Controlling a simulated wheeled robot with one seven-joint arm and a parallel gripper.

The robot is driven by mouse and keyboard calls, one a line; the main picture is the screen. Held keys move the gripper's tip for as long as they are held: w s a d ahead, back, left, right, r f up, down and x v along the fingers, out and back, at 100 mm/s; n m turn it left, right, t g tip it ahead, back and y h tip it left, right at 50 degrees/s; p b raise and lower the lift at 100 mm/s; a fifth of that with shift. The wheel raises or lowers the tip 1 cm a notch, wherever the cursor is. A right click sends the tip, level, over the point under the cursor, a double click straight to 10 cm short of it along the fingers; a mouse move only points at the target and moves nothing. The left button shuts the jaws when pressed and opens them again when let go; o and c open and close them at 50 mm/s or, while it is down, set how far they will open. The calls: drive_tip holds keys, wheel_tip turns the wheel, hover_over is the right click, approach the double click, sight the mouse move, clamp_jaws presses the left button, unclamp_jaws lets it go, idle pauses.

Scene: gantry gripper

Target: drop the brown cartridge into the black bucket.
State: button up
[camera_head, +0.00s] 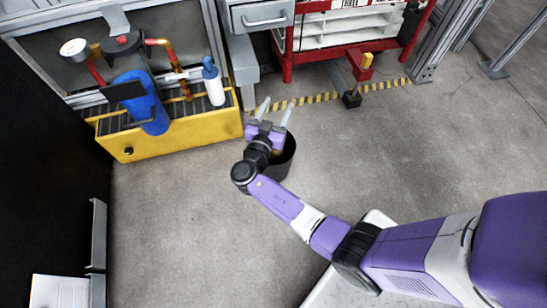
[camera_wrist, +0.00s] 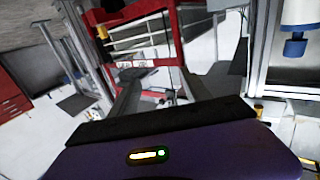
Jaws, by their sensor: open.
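The black bucket (camera_head: 287,163) stands on the floor near the middle of the head view, partly hidden behind my wrist. My gripper (camera_head: 276,109) is open, its two pale fingers spread and pointing away from me. In the head view it overlaps the bucket's far left side; I cannot tell its height above the rim. Nothing shows between the fingers. A small brown patch (camera_head: 277,153) shows at the bucket's opening beside my wrist; it may be the brown cartridge, but it is too small and covered to be sure. The wrist view shows no bucket or cartridge.
A yellow bench (camera_head: 185,137) at the left holds a blue cylinder (camera_head: 150,108) and a white bottle with a blue cap (camera_head: 214,85). A red rack (camera_head: 287,62) and a yellow-topped post (camera_head: 361,68) stand behind. The floor right of the bucket is clear.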

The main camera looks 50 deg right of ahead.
drive_tip(key=p+v, duration=0.1)
drive_tip(key=v, duration=0.6)
drive_tip(key=shift+a, duration=0.35)
drive_tip(key=shift+s, duration=0.1)
